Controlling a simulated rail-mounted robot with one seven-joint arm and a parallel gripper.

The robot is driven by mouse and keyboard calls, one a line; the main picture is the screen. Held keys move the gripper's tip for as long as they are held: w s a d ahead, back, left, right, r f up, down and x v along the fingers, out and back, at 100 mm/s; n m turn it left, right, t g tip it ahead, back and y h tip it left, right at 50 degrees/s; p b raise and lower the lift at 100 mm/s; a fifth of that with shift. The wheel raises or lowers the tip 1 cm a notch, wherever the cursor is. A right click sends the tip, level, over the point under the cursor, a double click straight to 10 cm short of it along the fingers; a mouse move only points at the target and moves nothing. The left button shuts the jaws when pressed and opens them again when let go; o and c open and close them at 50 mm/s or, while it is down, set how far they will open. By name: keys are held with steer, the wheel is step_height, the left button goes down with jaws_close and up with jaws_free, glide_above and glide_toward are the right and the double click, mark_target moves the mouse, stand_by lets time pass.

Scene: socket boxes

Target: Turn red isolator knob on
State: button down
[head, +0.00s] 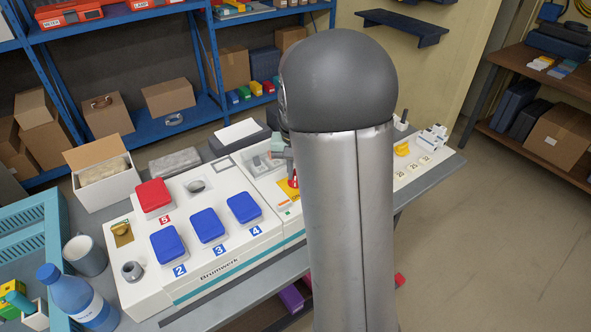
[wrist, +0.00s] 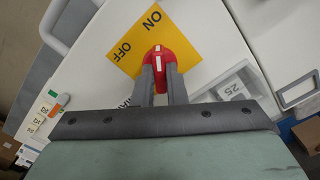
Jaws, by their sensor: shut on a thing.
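The red isolator knob (wrist: 166,62) sits on a yellow plate (wrist: 130,50) marked ON and OFF in the wrist view. In the head view a bit of the red knob (head: 294,181) and the yellow plate (head: 284,190) show beside my arm, which hides most of that part of the panel.
A blue bottle (head: 76,297) and grey mug (head: 85,255) stand at the left.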

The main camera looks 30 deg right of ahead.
steer(key=shift+m, duration=0.6)
steer(key=c, duration=1.5)
jaws_free()
steer(key=shift+o, duration=0.2)
steer(key=shift+r, duration=0.1)
step_height(320, 180, up, 17)
steer(key=shift+r, duration=0.15)
steer(key=s+a+f+n, duration=0.3)
steer(key=s+a+f, duration=0.4)
steer(key=s, duration=0.4)
steer(key=s+a+f+n, duration=0.4)
steer(key=s+a+f, duration=0.3)
steer(key=s, duration=0.4)
steer(key=shift+s+a+f+n+t, duration=0.2)
steer(key=shift+f+n+t, duration=0.1)
steer(key=shift+f, duration=0.5)
